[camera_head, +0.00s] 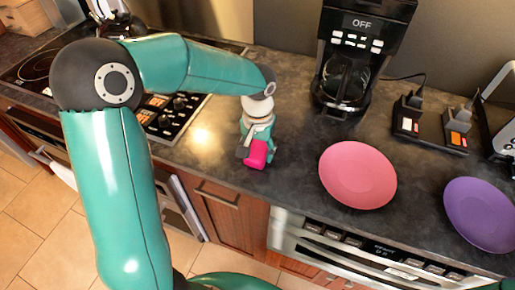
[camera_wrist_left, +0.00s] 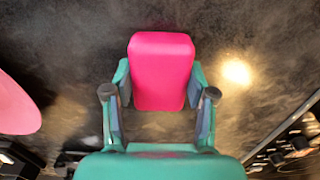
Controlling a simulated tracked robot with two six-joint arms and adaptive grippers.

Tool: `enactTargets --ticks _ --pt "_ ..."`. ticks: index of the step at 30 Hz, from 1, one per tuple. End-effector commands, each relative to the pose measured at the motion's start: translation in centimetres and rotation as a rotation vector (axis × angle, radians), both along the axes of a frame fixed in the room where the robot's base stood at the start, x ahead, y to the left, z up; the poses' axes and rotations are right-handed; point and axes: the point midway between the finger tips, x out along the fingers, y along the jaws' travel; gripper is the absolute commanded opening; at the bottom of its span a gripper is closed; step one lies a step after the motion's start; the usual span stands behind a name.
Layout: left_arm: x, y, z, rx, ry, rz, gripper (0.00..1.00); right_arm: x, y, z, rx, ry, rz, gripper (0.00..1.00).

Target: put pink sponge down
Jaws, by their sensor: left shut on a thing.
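The pink sponge (camera_head: 257,154) is a small bright pink block near the front edge of the dark countertop, left of the pink plate. My left gripper (camera_head: 250,146) is shut on it. In the left wrist view the pink sponge (camera_wrist_left: 162,72) stands out between the two fingers of the left gripper (camera_wrist_left: 160,95), with one finger on each side. I cannot tell whether the sponge touches the counter. My right gripper does not show.
A pink plate (camera_head: 357,175) and a purple plate (camera_head: 482,214) lie on the countertop (camera_head: 290,215) to the right. A black coffee maker (camera_head: 350,60) stands behind. Black power sockets (camera_head: 432,125) are at the right. A stove control panel (camera_head: 172,118) is at the left.

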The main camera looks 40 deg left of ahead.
Motion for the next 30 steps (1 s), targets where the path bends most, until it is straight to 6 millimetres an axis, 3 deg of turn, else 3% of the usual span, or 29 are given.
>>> enactTargets --ticks 7,8,12,24,30 --pt "0.0 0.0 -0.3 0.0 0.0 0.0 0.18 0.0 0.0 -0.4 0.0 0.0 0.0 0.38" --pt "0.0 0.0 -0.1 0.0 0.0 0.0 0.61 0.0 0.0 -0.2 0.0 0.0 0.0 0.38" --pt "0.0 0.0 -0.1 0.0 0.0 0.0 0.81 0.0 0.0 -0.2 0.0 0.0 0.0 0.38" --pt "0.0 0.0 0.3 0.0 -0.001 0.0 0.81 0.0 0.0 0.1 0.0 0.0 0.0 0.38" --pt "0.1 0.0 2.9 0.0 -0.005 0.001 0.81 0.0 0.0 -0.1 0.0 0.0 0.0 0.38"
